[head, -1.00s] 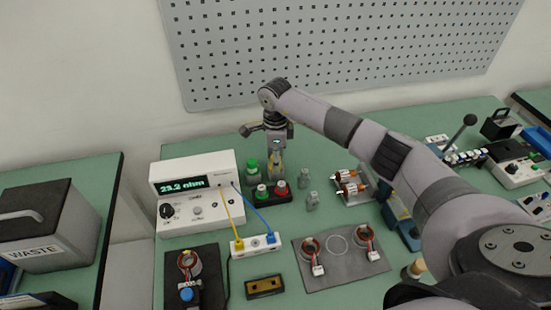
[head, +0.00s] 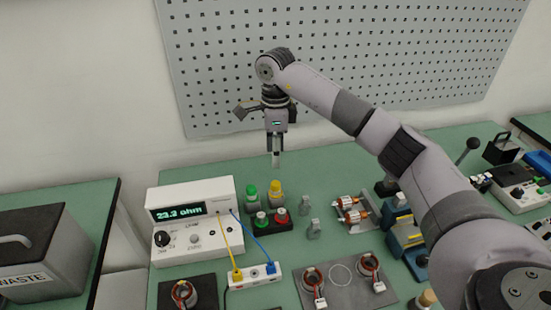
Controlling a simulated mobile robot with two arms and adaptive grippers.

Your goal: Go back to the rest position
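My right gripper (head: 275,160) hangs from the arm that comes in from the right. It points down, above and apart from a yellow-capped piece (head: 275,192) on the bench. Nothing shows hanging from its fingers. My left gripper is out of view.
A meter (head: 192,215) reading 23.2 ohm stands at left on the green bench (head: 180,172). A green-capped piece (head: 251,193), a terminal block (head: 270,222) and a grey mat (head: 345,284) with coils are nearby. A pegboard (head: 350,60) stands behind.

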